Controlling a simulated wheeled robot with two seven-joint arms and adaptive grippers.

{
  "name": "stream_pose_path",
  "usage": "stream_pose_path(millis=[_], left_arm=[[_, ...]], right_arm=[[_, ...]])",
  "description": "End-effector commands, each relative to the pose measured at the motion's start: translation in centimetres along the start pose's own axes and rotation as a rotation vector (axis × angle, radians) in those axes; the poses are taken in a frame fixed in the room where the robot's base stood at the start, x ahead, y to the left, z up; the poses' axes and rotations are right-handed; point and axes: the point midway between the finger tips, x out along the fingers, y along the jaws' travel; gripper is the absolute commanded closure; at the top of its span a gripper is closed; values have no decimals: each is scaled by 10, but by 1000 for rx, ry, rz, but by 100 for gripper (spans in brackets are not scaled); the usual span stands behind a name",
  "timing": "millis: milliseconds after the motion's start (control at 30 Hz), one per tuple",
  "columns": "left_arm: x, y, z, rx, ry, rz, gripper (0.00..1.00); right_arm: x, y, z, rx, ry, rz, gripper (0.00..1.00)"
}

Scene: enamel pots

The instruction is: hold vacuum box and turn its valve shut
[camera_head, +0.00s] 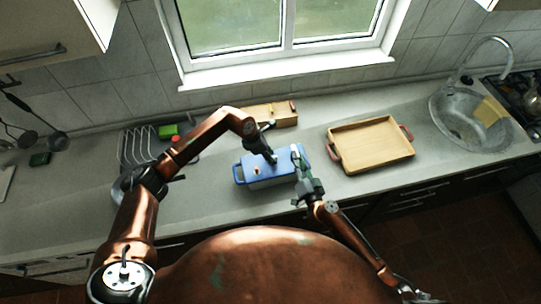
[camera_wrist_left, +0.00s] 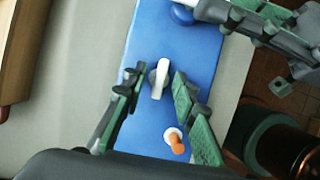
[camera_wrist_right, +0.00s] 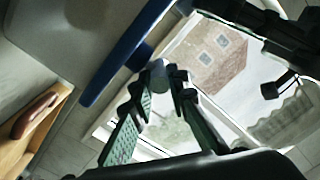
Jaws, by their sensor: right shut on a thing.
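The blue vacuum box (camera_head: 262,180) stands on the counter in the head view. Its blue lid (camera_wrist_left: 150,35) fills the middle of the left wrist view. A white valve lever (camera_wrist_left: 161,75) and an orange-tipped fitting (camera_wrist_left: 176,142) are on the lid. My left gripper (camera_wrist_left: 158,88) is open, its fingers on either side of the white lever with gaps. It shows above the box in the head view (camera_head: 271,158). My right gripper (camera_wrist_right: 162,80) is shut on the box's handle (camera_wrist_right: 141,56) at its right end; its fingers partly hide the handle.
A wooden tray (camera_head: 372,145) with red handles stands right of the box. A wooden box (camera_head: 270,116) is behind it. A wire dish rack (camera_head: 140,148) is at the left, the sink (camera_head: 470,118) at the far right. The counter before the tray is narrow.

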Motion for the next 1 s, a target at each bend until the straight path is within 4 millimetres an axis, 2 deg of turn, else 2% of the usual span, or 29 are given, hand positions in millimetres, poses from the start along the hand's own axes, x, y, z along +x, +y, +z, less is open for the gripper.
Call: stream_pose_path(millis=[67, 433, 1000], left_arm=[[0, 0, 0, 0, 0, 0, 75], [0, 0, 0, 0, 0, 0, 100], [-1, 0, 0, -48, 1, 23, 100]], right_arm=[[0, 0, 0, 0, 0, 0, 100], [0, 0, 0, 0, 0, 0, 100], [0, 0, 0, 0, 0, 0, 100]])
